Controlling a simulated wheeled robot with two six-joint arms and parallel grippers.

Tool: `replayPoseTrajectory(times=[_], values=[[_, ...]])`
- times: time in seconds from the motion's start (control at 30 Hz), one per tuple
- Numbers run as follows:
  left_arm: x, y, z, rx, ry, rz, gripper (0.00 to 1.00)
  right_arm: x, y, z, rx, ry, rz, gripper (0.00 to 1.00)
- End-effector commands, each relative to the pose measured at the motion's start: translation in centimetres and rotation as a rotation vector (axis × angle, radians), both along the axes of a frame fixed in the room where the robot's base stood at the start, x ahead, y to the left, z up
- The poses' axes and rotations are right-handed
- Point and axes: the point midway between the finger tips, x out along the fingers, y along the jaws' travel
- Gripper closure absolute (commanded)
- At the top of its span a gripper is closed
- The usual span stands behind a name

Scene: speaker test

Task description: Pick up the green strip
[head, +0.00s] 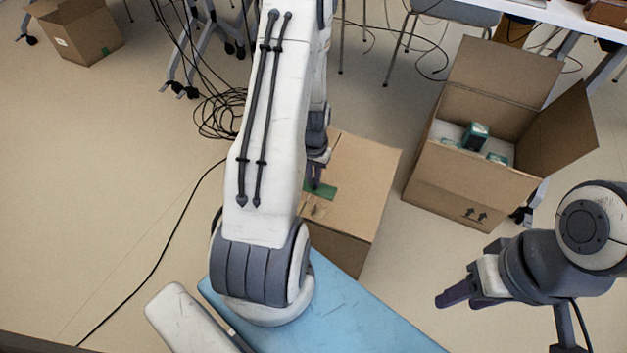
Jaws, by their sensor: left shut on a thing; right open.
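The green strip (325,191) is a small green piece at the top of a closed cardboard box (362,185) in the middle of the head view. My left gripper (316,182) points down at the strip and is shut on it. My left arm hides part of the gripper and the left side of the box. I cannot tell whether the strip still touches the box top. My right gripper (459,298) is open and empty, to the lower right of the box and apart from it.
An open cardboard box (465,188) with teal-and-white items stands to the right. A light blue surface (362,318) lies in front. Black cables (222,115) tangle on the floor behind my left arm. Another box (75,32) stands far left. The left floor is mostly clear.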

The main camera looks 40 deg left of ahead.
Motion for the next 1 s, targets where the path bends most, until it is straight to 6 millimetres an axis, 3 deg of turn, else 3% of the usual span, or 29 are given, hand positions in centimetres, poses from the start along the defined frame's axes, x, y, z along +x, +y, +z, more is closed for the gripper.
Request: replayPoseTrajectory(times=[0.3, 0.7, 1.0], values=[[0.1, -0.2, 4.9, 0.001, -0.002, -0.002, 1.0, 0.0, 0.0, 3.3, 0.0, 0.0, 0.0, 0.5], [-0.4, -9.1, 9.6, 0.0, 0.0, -0.007, 1.0, 0.0, 0.0, 6.8, 0.0, 0.0, 0.0, 0.5], [-0.5, -11.6, 10.8, 0.0, -0.001, -0.001, 1.0, 0.0, 0.0, 7.6, 0.0, 0.0, 0.0, 0.5]])
